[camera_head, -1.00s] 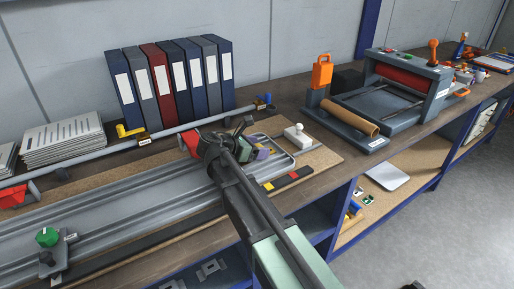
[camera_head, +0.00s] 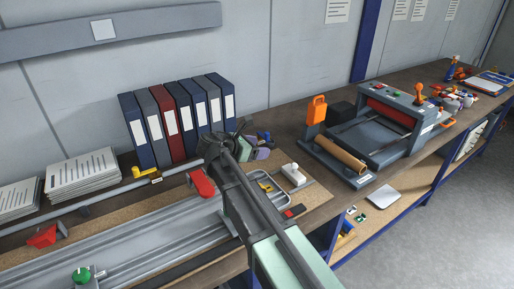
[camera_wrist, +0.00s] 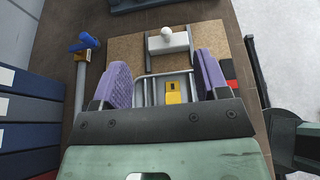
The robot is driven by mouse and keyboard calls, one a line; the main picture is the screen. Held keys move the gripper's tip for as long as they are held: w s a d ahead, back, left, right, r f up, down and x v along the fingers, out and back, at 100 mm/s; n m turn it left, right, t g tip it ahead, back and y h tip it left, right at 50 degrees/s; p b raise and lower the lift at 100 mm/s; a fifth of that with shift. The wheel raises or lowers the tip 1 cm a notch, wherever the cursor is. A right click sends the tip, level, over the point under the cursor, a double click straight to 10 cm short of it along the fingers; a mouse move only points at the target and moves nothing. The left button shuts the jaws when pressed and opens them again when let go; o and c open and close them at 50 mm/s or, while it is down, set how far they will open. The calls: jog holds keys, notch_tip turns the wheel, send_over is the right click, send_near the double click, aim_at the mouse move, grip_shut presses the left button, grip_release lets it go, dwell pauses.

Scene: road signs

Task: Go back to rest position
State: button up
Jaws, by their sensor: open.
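My gripper (camera_head: 256,150) is at the end of my arm, above the far end of the grey rail tray on the bench. In the wrist view its two purple fingers (camera_wrist: 160,85) stand wide apart with nothing between them. Below and beyond them are a yellow piece (camera_wrist: 174,92) in the tray and a white block with a round knob (camera_wrist: 168,40). In the head view the white block (camera_head: 293,174) stands just right of my gripper, apart from it. My arm hides part of the tray.
A row of binders (camera_head: 178,122) stands behind my arm on the left. Paper stacks (camera_head: 83,175) lie farther left. A press with a red roller (camera_head: 385,120) and a brown tube (camera_head: 340,154) stand to the right. A rail with a blue end (camera_wrist: 84,42) runs close to the left of my gripper.

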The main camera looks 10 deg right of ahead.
jog(key=s+f+m+g+y, duration=0.1)
jog(key=s+f+m+y, duration=0.2)
jog(key=s+m, duration=0.4)
jog(key=s+f+m+g+y, duration=0.2)
jog(key=s+f+m+y, duration=0.1)
jog(key=s+m+y, duration=0.2)
jog(key=s+f+m+g+y, duration=0.1)
jog(key=s+f+m+y, duration=0.2)
jog(key=s+m, duration=0.6)
jog(key=shift+s+m+y, duration=0.4)
jog(key=shift+s+y, duration=0.4)
jog(key=shift+s, duration=0.2)
jog(key=shift+r, duration=0.1)
